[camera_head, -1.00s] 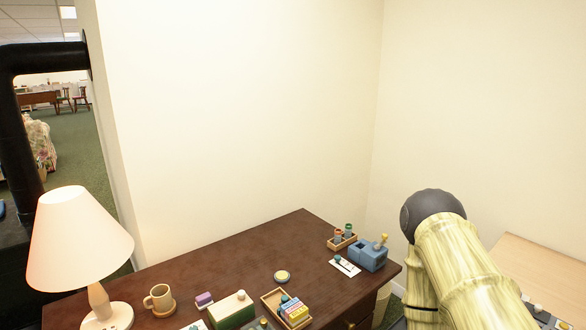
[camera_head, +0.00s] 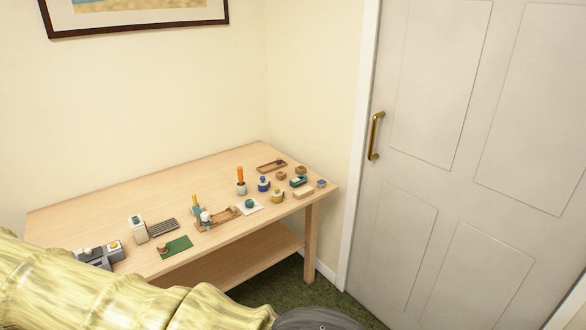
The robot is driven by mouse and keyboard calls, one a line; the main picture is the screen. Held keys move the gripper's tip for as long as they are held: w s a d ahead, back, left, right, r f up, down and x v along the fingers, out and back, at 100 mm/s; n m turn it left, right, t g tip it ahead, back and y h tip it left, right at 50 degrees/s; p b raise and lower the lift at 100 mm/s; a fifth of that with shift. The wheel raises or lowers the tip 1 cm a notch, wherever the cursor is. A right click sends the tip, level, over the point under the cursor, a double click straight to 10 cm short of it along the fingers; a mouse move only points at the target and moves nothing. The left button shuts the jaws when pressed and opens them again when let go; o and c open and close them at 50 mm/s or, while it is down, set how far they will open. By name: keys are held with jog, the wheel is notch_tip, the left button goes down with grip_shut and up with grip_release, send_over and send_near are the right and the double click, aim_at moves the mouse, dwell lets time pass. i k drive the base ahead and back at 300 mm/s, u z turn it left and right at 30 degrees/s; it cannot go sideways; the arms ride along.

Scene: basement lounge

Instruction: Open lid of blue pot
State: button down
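A small blue pot (camera_head: 263,185) stands on the light wooden table, toward its right end. It looks upright with a knob on top, and its lid appears to be on, though it is small at this distance. A similar yellow pot (camera_head: 277,195) stands just in front and to its right. My own arm crosses the bottom left of the view, well short of the pot. My gripper is not in view.
The light table (camera_head: 110,205) has a lower shelf. A closed grey door (camera_head: 440,120) is at right.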

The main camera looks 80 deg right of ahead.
aim_at(262, 181)
jog(key=z, duration=1.8)
jog(key=i, duration=0.7)
jog(key=z, duration=0.1)
